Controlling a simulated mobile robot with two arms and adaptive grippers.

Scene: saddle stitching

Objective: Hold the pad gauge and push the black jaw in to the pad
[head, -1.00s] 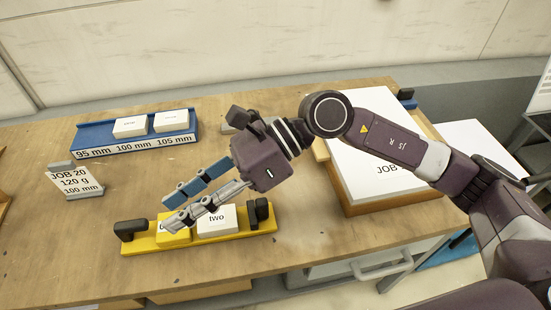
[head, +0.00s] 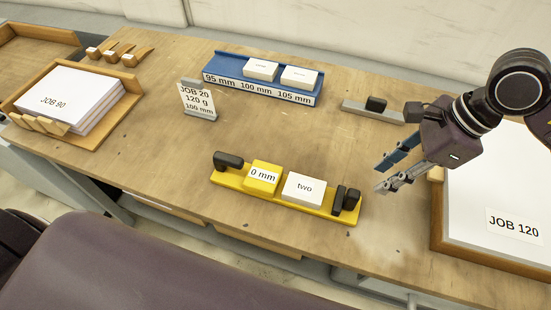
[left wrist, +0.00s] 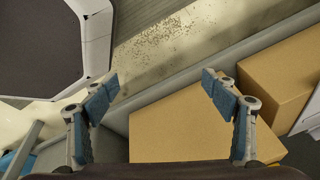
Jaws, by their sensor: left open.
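The pad gauge is a yellow bar (head: 230,182) on the table in the head view. It has a black upright block (head: 228,160) at its left end. A yellow block marked 0 mm (head: 262,178) and a white pad marked two (head: 303,188) sit on it side by side. Two black pieces stand near its right end: the black jaw (head: 338,199) and an end piece (head: 352,200). A narrow gap shows between pad and jaw. My right gripper (head: 379,178) is open and empty, above and right of the gauge. My left gripper (left wrist: 160,90) is open and empty in the left wrist view.
A grey bar (head: 385,115) with a black knob lies behind the right gripper. Paper trays stand left (head: 132,110) and right (head: 437,215). Cardboard boxes (left wrist: 190,125) lie below my left gripper.

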